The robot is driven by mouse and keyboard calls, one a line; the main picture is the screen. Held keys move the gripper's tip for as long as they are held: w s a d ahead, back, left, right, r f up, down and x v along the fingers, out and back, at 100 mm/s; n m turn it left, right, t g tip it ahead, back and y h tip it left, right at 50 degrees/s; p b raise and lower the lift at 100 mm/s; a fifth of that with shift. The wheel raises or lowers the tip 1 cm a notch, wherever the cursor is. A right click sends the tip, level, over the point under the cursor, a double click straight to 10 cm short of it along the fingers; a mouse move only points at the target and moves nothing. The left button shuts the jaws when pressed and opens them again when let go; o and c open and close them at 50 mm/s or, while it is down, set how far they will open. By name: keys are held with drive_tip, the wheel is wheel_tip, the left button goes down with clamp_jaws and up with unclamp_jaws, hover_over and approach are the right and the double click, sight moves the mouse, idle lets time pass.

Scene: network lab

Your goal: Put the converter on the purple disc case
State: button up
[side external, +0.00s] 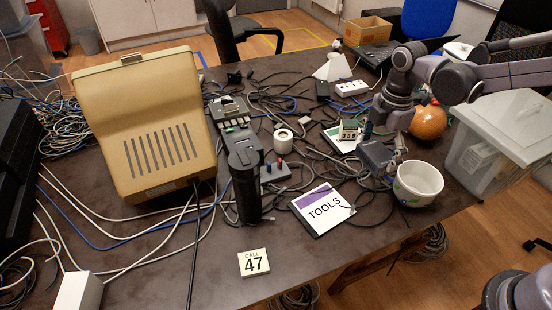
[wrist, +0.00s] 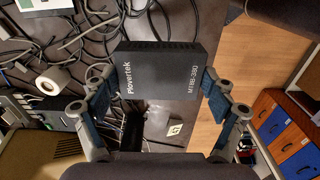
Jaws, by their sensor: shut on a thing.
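The converter (wrist: 155,75) is a flat dark box with white lettering. In the wrist view it sits between the two fingers of my gripper (wrist: 157,90), which are shut on its sides. In the side view the converter (side external: 375,154) shows as a dark grey box in my gripper (side external: 387,158), behind and left of the white bowl. The purple disc case (side external: 322,212), a white square with a purple band and the word TOOLS, lies flat on the table, in front and left of the converter, apart from it. I cannot make the case out in the wrist view.
The white bowl (side external: 418,184) stands close by my gripper, with an orange ball (side external: 428,122) behind it. A clear bin (side external: 500,140) is at the right. A dark cylinder (side external: 245,185) stands left of the case. Cables lie around it. A "47" card (side external: 254,262) lies at the front.

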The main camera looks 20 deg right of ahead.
sight(378, 152)
wheel_tip(378, 152, down, 3)
drive_tip(key=shift+f, duration=0.2)
drive_tip(key=shift+a+f, duration=0.25)
drive_tip(key=shift+f, duration=0.05)
drive_tip(key=a+f, duration=0.2)
drive_tip(key=a, duration=0.1)
drive_tip(key=w+a+f, duration=0.1)
drive_tip(key=a+f, duration=0.1)
drive_tip(key=a, duration=0.2)
drive_tip(key=w+a+f, duration=0.1)
drive_tip(key=a+f, duration=0.1)
drive_tip(key=a, duration=0.2)
drive_tip(key=shift+f, duration=2.4)
drive_tip(key=shift+f, duration=0.1)
drive_tip(key=o, duration=1.2)
